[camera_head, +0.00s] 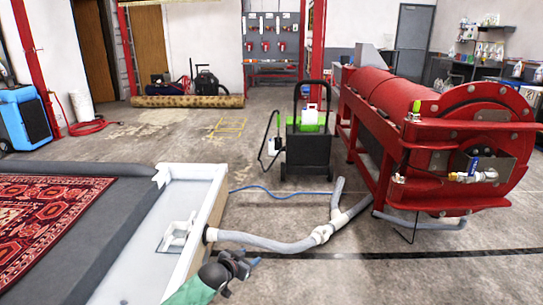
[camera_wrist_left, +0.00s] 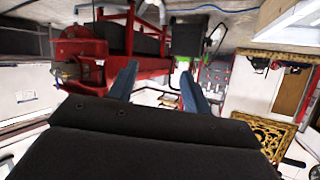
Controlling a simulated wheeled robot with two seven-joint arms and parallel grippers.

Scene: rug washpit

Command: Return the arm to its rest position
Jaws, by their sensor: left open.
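My left gripper (camera_head: 249,264) is at the bottom of the head view, in front of the near end of the white-walled wash pit (camera_head: 190,172). Part of my left arm, green and dark, shows just left of it. In the left wrist view its two blue-grey fingers (camera_wrist_left: 159,86) stand apart with nothing between them. That view appears upside down. My right gripper is in neither view.
A grey hose (camera_head: 270,243) runs from the pit's side to the large red cylinder machine (camera_head: 392,105). A black cart (camera_head: 308,150) stands at centre. A patterned red rug (camera_head: 40,215) lies in the pit at left. Grey floor is open between.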

